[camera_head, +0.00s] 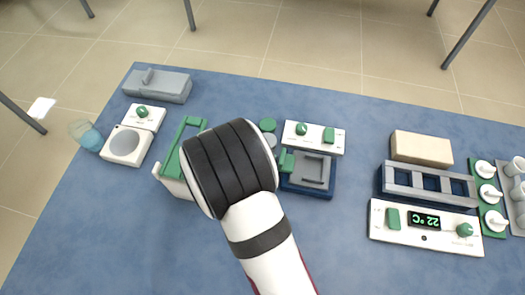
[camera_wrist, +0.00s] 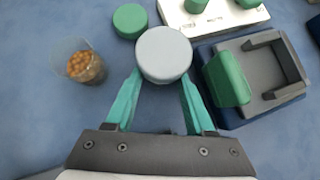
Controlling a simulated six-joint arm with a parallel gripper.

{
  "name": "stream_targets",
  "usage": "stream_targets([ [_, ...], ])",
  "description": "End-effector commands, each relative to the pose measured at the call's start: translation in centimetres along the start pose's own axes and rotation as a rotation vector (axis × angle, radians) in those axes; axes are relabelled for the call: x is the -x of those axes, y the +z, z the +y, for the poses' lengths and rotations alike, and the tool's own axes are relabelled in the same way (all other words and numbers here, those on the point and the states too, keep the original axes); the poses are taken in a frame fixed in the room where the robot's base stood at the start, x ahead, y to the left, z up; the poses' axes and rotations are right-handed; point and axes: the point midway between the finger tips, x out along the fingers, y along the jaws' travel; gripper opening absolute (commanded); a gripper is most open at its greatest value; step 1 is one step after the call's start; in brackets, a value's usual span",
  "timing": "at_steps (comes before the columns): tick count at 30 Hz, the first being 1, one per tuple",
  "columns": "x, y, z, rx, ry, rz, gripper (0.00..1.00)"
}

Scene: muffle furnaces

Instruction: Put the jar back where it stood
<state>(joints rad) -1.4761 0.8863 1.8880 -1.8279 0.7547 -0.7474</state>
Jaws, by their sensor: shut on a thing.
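The jar, seen from above as a round light grey top (camera_wrist: 164,54), is between the tips of my gripper (camera_wrist: 162,75) in the wrist view. The two green fingers are shut on its sides. The jar's lower part is hidden, and I cannot tell whether it touches the table. In the head view a grey round top (camera_head: 270,140) shows just right of my wrist, which hides the fingers. A green round piece (camera_wrist: 130,20) lies just beyond the jar to the left; it also shows in the head view (camera_head: 268,124).
A clear cup of orange pieces (camera_wrist: 80,65) stands left of the fingers. A device with a green upright part (camera_wrist: 226,78) and grey tray is close on the right. A white control panel (camera_head: 313,137) is behind. Blue table (camera_head: 340,240) is clear at front right.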

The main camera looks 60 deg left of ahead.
Motion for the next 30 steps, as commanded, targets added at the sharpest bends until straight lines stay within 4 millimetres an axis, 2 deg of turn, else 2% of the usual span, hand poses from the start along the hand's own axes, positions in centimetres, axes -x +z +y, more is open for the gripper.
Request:
stream_targets([
  [3,-0.2,-0.1,0.0,0.0,-0.001,0.0,0.0],
  [4,-0.2,-0.2,0.0,0.0,-0.001,0.0,0.56],
  [9,-0.2,-0.1,0.0,0.0,-0.001,0.0,0.84],
  [17,-0.1,-0.1,0.0,0.0,-0.001,0.0,0.84],
  [20,0.5,0.1,0.1,0.001,0.001,-0.001,0.84],
  [23,2.3,0.1,0.1,0.0,0.003,-0.002,0.84],
  [30,8.2,0.1,0.1,-0.001,0.004,-0.002,0.84],
])
